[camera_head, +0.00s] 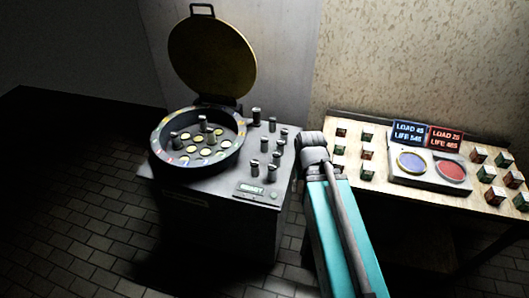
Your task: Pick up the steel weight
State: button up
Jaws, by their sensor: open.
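Several small grey metallic cylinders stand upright on the flat top of a grey cabinet, such as one at the back (256,117) and one at the front (272,173). Others stand in the round bowl (158,151), including one near its middle (203,123). I cannot tell which of these, if any, is the steel weight. My teal arm rises between the cabinet and the wooden table, its grey joint near the cabinet's right edge. My gripper and its fingers are not visible.
The cabinet (222,222) has a raised yellowish round lid (212,55) and a green display (251,188). On the right, a wooden table (400,204) holds several small coloured blocks, a blue pad (411,163), a red pad (451,171) and two load displays. Tiled floor is clear at left.

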aim_at(264, 140)
jog(key=k, duration=1.1)
jog(key=z, duration=0.5)
jog(key=i, duration=1)
jog(key=z, duration=0.4)
jog(key=i, duration=1.25)
jog(key=u, duration=0.85)
